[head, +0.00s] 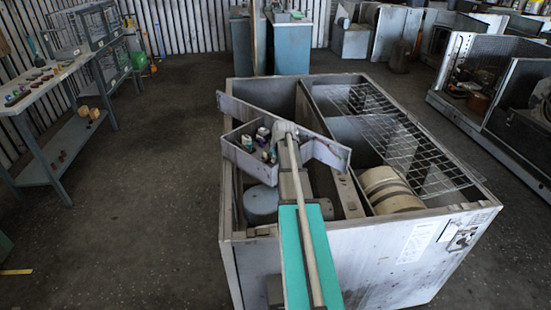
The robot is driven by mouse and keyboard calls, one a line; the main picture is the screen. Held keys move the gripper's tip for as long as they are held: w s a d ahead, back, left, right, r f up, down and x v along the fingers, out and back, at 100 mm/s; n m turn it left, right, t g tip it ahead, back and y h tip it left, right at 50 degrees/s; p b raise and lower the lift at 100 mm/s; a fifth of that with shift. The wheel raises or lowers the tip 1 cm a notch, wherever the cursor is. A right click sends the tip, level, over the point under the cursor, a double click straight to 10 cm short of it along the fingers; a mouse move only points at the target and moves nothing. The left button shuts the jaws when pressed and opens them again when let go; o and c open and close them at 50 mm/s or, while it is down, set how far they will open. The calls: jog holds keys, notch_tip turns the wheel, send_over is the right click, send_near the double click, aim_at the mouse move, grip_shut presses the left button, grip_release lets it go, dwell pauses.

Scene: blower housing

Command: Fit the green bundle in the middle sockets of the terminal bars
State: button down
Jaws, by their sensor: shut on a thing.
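An open grey box (238,160) sits inside the housing, left of its middle, with several small white, dark, purple and green pieces in it. A small green piece, which looks like the green bundle (269,156), shows at the right of these pieces, close to my gripper. My gripper (281,137) is at the right side of the box, shut on the bundle; its fingers are mostly hidden by my own arm. The terminal bars and their middle sockets are too small to tell apart here.
The open housing (360,250) has high metal walls around the work. A wire grille (385,130) covers its right part, above a cream drum (390,190). A blue-grey cylinder (261,205) stands below the box. A workbench (45,85) stands at the left; the floor between is clear.

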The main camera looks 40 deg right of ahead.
jog(key=shift+f+b, duration=0.55)
jog(key=shift+f, duration=0.1)
jog(key=c, duration=0.6)
grip_release()
jog(key=shift+r, duration=0.2)
